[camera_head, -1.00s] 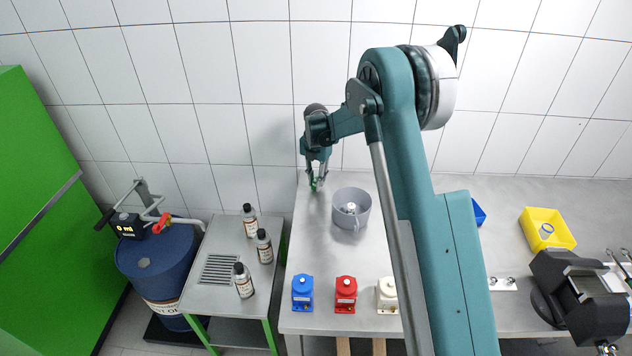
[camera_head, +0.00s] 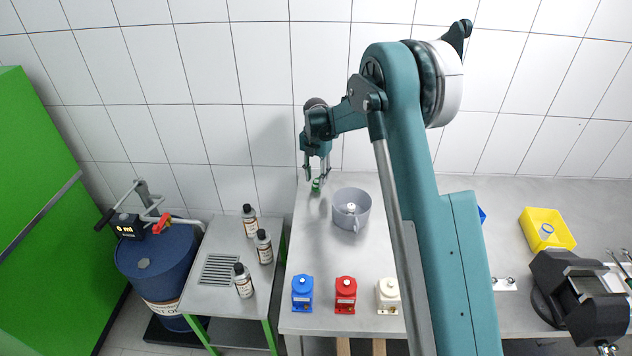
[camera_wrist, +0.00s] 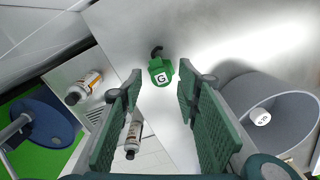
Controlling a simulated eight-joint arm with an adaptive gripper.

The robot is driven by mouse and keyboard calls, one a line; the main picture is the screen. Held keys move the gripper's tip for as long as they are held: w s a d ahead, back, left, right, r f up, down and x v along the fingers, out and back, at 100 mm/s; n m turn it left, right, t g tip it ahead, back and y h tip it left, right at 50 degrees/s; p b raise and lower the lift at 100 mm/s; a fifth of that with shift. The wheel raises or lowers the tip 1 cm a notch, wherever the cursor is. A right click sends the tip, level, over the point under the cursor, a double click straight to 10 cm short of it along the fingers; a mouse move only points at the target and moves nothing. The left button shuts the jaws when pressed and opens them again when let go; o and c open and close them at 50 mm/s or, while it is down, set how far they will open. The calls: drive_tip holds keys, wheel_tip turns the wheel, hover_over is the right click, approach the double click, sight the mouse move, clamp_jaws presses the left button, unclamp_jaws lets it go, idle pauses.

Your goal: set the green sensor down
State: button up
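The green sensor (camera_wrist: 161,73), marked with a "G", stands on the metal bench top near its back left corner. It also shows small in the head view (camera_head: 316,185). My gripper (camera_wrist: 158,80) is open above it, with its two fingers spread on either side. A gap shows between each finger and the sensor in the wrist view. In the head view my gripper (camera_head: 316,178) is just over the sensor, close to the tiled wall.
A grey bowl (camera_head: 364,213) stands right beside the gripper, holding a white-topped item. Bottles (camera_head: 264,247) stand on the lower side table. Bench between bowl and pumps is clear.

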sight(317, 182)
wheel_tip(317, 182, up, 10)
idle(0.5)
idle(0.7)
drive_tip(key=s+d+r+m+t, duration=0.2)
drive_tip(key=s+d+r+m, duration=0.55)
drive_tip(key=s+r, duration=0.3)
drive_tip(key=s+d+r+m+t, duration=0.1)
drive_tip(key=s+d+r+m, duration=0.6)
drive_tip(key=s+d+r, duration=0.4)
drive_tip(key=s+d+f+m+t, duration=0.1)
drive_tip(key=s+m, duration=0.4)
drive_tip(key=s, duration=0.5)
drive_tip(key=s+d+f+m+t, duration=0.1)
drive_tip(key=s+d+m, duration=0.3)
drive_tip(key=s, duration=0.7)
drive_tip(key=s+d+f+m+t, duration=0.2)
drive_tip(key=s+m, duration=0.5)
drive_tip(key=s, duration=0.4)
drive_tip(key=shift+d+f, duration=0.75)
drive_tip(key=shift+f, duration=0.05)
drive_tip(key=shift+s+f+m, duration=0.1)
drive_tip(key=shift+m, duration=0.15)
